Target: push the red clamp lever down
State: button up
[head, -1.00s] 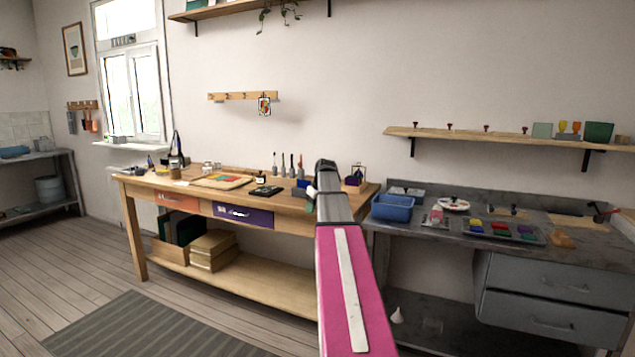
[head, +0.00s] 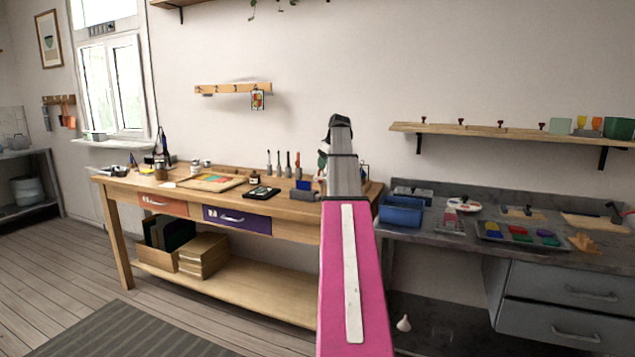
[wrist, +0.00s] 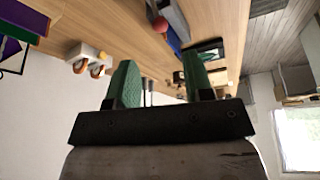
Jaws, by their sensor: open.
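In the wrist view, a round red knob (wrist: 160,24) shows beside a grey and blue piece on the wooden bench. It may belong to the red clamp lever, but I cannot tell for sure. My gripper (wrist: 159,62) is open, with two green fingers spread and nothing between them. The knob is beyond the fingertips and apart from them. In the head view, my pink and grey arm reaches toward the right end of the wooden bench (head: 225,191) and covers part of it. No red lever shows clearly there.
On the wooden bench stand several upright tools (head: 283,163), a black tray (head: 262,193) and a blue block (head: 304,185). The grey bench at right holds a blue bin (head: 401,211) and a paint tray (head: 517,235). A wall shelf (head: 480,130) is above it. The floor at left is open.

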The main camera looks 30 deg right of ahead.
aim_at(320, 181)
jog(key=x, duration=0.9)
jog(key=shift+a+f, duration=0.1)
jog(key=shift+f, duration=0.2)
jog(key=shift+c, duration=0.3)
grip_shut()
